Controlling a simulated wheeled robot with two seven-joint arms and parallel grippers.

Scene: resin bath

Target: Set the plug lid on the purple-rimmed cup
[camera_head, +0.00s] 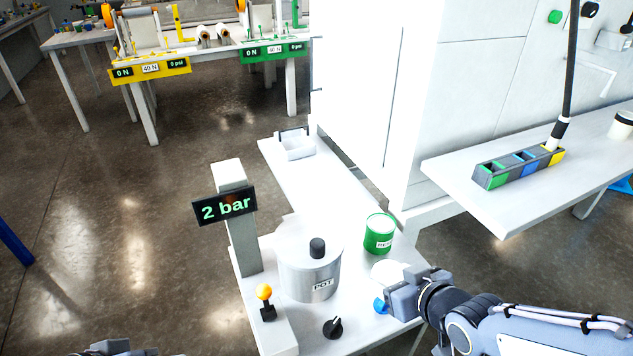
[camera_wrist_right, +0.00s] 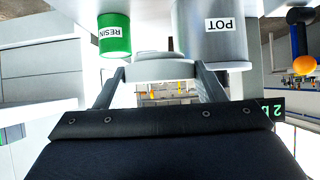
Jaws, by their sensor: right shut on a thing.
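My right gripper (camera_head: 390,287) is over the near right part of the white bench, shut on a white round piece (camera_head: 388,270) that looks like the plug lid. In the right wrist view the lid (camera_wrist_right: 160,68) sits between the two fingertips (camera_wrist_right: 162,78). Its underside is hidden. A small blue thing (camera_head: 380,306) shows just below the gripper in the head view, mostly hidden, so I cannot tell what it is. I see no purple rim in either view. Only a grey piece of my left gripper (camera_head: 112,347) shows at the bottom edge; its fingers are hidden.
A metal pot (camera_head: 309,270) with a black knob and a green resin can (camera_head: 379,235) stand close by. A "2 bar" display (camera_head: 225,207), an orange-topped lever (camera_head: 265,293) and a black knob (camera_head: 333,327) are to the left. A white bin (camera_head: 296,147) stands at the far end.

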